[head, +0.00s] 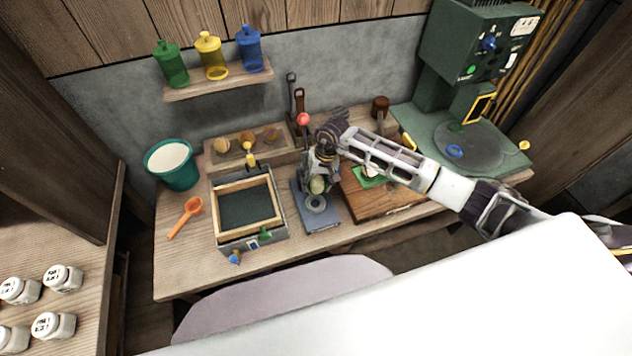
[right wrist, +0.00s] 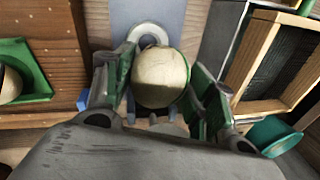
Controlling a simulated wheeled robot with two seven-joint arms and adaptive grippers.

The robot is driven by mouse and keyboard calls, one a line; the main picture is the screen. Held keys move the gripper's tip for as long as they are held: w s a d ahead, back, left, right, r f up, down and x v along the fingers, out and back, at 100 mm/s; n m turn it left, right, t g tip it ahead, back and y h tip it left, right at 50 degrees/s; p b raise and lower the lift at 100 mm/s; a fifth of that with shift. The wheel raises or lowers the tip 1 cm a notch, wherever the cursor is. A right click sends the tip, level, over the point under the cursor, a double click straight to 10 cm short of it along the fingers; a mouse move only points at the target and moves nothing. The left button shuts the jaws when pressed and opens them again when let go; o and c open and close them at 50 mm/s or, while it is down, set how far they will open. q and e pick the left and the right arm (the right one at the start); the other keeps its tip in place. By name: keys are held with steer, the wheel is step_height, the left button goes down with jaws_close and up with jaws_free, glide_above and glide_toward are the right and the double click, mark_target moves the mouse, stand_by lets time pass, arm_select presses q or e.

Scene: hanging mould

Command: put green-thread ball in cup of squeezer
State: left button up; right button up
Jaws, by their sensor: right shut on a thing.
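A pale ball (right wrist: 159,78) with a green line along its edge is between the fingers of my right gripper (right wrist: 158,95), which is shut on it. In the head view the ball (head: 317,185) shows under my right gripper (head: 320,172), above the squeezer's base. The squeezer (head: 318,217) has a blue-grey base plate and a light ring-shaped cup; a red knob stands behind it. In the right wrist view the ring cup (right wrist: 146,31) shows just beyond the ball, partly covered by it. Whether the ball touches the cup I cannot tell. My left gripper is out of view.
A wooden-framed mould box (head: 222,237) stands left of the squeezer. A wooden board (head: 400,200) with a green tray (head: 366,182) lies to the right. Behind are a tray of balls (head: 215,163) and a teal bucket (head: 180,180); a green machine (head: 440,130) stands right.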

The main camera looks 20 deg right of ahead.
mark_target(316, 190)
steer(key=shift+f, duration=0.1)
stand_by(0.4)
steer(key=shift+f+b, duration=1.05)
steer(key=shift+f, duration=1.4)
steer(key=shift+f+b, duration=1.6)
steer(key=shift+b, duration=0.25)
steer(key=shift+f+b, duration=0.2)
steer(key=shift+b, duration=0.3)
steer(key=o, duration=1.2)
